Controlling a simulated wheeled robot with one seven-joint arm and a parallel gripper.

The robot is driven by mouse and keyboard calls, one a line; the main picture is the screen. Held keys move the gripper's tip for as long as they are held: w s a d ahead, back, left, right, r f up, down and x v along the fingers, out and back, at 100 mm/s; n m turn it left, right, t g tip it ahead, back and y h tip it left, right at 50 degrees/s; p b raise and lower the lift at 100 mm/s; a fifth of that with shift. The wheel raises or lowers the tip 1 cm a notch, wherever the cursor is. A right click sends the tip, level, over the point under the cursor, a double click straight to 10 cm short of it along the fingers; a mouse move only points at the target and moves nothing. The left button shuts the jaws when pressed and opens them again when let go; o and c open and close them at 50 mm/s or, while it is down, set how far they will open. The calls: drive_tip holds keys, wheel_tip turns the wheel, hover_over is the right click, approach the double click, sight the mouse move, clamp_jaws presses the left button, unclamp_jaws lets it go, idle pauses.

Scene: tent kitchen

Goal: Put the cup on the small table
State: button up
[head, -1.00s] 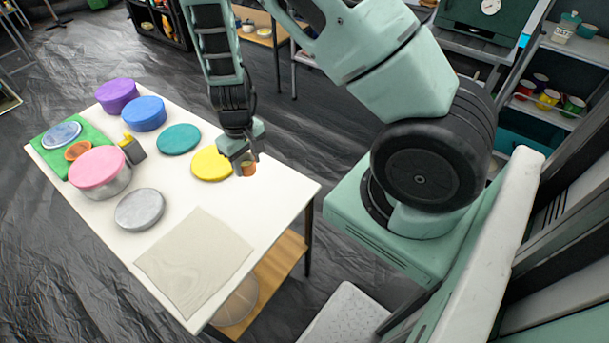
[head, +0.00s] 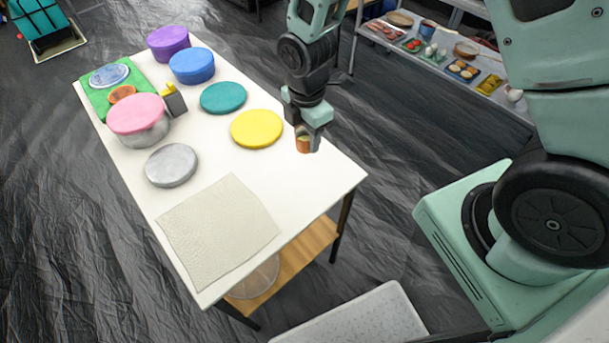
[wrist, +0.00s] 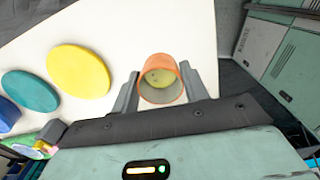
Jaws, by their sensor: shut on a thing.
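An orange cup (head: 302,144) is held in my gripper (head: 308,137), at the right part of the white table (head: 210,133), to the right of the yellow disc. In the wrist view the cup (wrist: 172,68) sits between the two fingers (wrist: 161,88), which are shut on its sides. Its mouth faces the camera and its inside looks yellowish at the bottom. I cannot tell how high the cup is above the tabletop. A low white-topped piece (head: 355,316) shows at the bottom edge of the head view; I cannot tell whether it is the small table.
The white table bears a yellow disc (head: 257,128), a teal disc (head: 223,98), blue (head: 191,66), purple (head: 168,43) and pink-lidded (head: 137,114) containers, a grey disc (head: 171,166) and a beige mat (head: 218,230). A food shelf (head: 440,55) stands behind. Dark floor lies between.

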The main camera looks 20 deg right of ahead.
drive_tip(key=shift+a+f+n, duration=0.1)
drive_tip(key=shift+a+n, duration=0.15)
drive_tip(key=shift+n, duration=0.15)
wheel_tip(320, 180, down, 10)
drive_tip(key=shift+r+p, duration=0.15)
drive_tip(key=shift+p, duration=0.3)
drive_tip(key=o, duration=0.8)
drive_tip(key=shift+c, duration=0.2)
